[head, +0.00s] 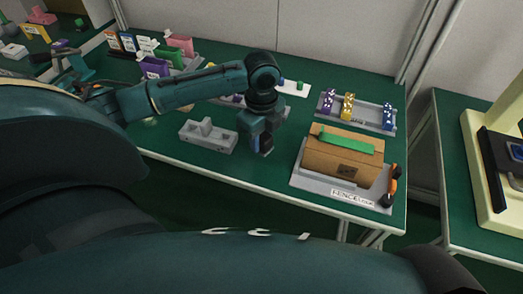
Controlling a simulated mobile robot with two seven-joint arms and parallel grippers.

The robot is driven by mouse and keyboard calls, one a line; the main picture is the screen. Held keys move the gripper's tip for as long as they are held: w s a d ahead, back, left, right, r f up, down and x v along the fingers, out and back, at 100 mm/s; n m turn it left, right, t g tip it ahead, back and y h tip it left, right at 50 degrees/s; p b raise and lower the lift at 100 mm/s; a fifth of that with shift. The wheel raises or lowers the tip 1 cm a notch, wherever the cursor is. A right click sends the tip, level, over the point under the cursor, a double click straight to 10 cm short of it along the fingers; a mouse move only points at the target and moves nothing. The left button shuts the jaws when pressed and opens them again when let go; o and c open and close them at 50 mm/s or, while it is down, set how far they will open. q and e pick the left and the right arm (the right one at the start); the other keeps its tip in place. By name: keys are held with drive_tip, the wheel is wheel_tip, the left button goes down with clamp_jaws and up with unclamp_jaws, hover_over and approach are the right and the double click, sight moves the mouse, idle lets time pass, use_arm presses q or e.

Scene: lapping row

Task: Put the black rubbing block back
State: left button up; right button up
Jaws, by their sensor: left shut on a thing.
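My left gripper (265,151) points down over the green bench, left of the cardboard box. It is shut on a small dark piece, which looks like the black rubbing block (266,143); the fingers hide most of it. I cannot tell whether its lower end touches the bench. A grey holder (208,138) with a raised middle part stands on the bench just left of the gripper. My right gripper is not in view.
A brown box (341,162) with a green strip (346,143) sits on a grey labelled tray (315,183). An orange-and-black tool (392,185) is at its right. Behind is a grey rack (378,112) with blue and yellow pieces. Coloured upright pieces (155,66) stand back left.

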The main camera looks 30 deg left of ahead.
sight(262, 135)
use_arm(q)
wheel_tip(262, 135, down, 4)
drive_tip(key=shift+f, duration=0.55)
drive_tip(key=shift+f, duration=0.15)
drive_tip(key=o, duration=0.9)
wheel_tip(262, 135, up, 12)
drive_tip(key=shift+r+p, duration=0.2)
drive_tip(key=shift+p, duration=0.1)
